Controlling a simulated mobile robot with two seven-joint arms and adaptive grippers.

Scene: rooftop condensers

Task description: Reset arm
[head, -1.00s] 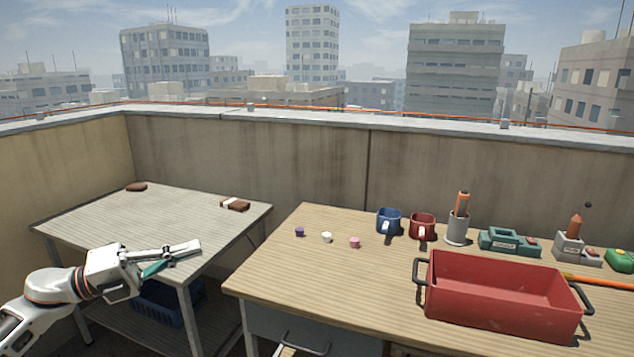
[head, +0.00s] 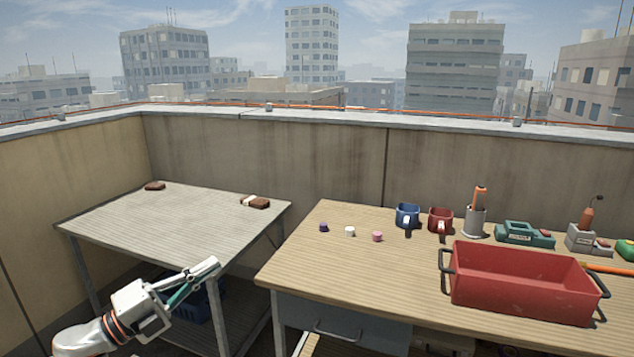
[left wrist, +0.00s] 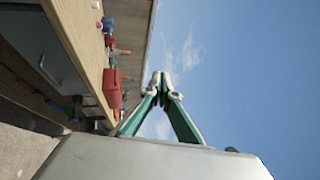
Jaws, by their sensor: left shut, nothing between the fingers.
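My left gripper (head: 211,266) comes in from the lower left in the head view. It is in front of the near edge of the grey table (head: 130,228), left of the wooden workbench (head: 400,255). Its fingers are shut with nothing between them. In the left wrist view the fingertips (left wrist: 161,84) meet against open sky. My right gripper does not show in either view.
The workbench holds a red bin (head: 522,285), a blue mug (head: 407,215), a red mug (head: 440,221), a grey cup (head: 475,222) and several small items. Two brown objects lie on the grey table, one at its back right (head: 256,202). A blue crate (head: 190,306) sits below.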

